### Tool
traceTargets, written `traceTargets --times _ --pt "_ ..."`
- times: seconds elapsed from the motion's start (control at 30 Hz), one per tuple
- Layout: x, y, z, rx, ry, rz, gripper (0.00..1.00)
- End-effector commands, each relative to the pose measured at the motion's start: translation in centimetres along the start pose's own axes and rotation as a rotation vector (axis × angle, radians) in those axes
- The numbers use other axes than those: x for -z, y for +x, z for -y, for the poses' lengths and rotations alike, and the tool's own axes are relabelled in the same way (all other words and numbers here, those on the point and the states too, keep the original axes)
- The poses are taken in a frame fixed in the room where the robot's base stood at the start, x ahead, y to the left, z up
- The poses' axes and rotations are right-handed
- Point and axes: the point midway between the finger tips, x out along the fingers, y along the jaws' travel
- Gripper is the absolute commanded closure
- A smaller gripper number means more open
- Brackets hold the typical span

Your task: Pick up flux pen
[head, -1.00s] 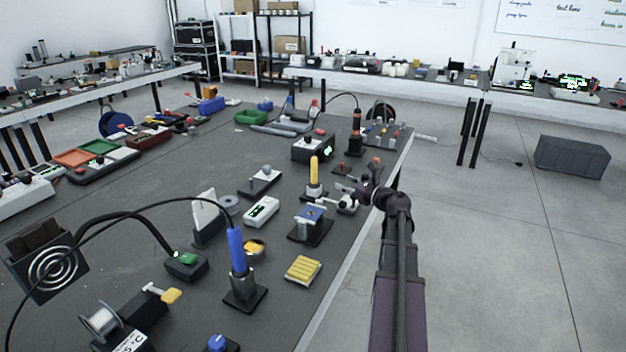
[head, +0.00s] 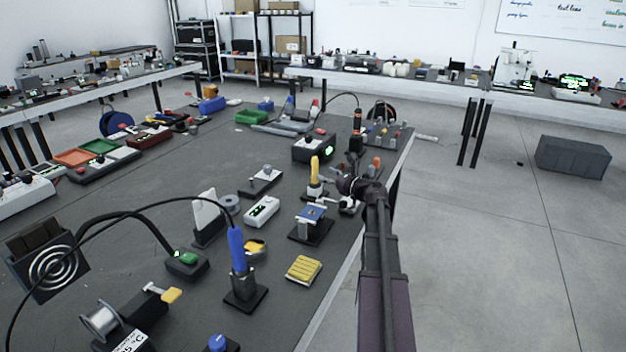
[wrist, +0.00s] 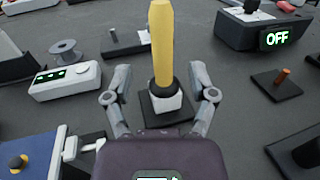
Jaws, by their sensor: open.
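A yellow pen-like tool, which I take to be the flux pen (head: 315,168), stands upright in a small white holder on a dark square base. It also shows in the wrist view (wrist: 162,45), tall and central, with its lower end in the white holder (wrist: 166,103). My gripper (head: 341,186) is just right of it in the head view. In the wrist view my gripper (wrist: 160,85) is open, with one finger to each side of the pen and holder in the picture. Clear gaps show on both sides, and nothing is held. How far the pen stands beyond the fingertips is hard to tell.
A blue-topped fixture (head: 311,222) and a white device (head: 262,211) stand nearby. A dark box reading OFF (wrist: 268,30) lies behind and right. A blue-handled tool (head: 238,250) stands nearer the front. The table's right edge is close to my arm.

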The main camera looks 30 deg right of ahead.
Motion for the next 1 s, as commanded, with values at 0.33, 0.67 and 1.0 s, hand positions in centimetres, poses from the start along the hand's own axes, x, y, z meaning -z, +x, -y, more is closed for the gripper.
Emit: traceTargets --times 0.33,0.67,1.0 --pt "0.2 2.6 0.3 -0.001 0.000 0.000 0.27" --pt "0.2 5.1 0.3 0.001 0.000 0.000 0.27" --pt "0.2 5.1 0.3 0.002 0.000 0.000 0.27"
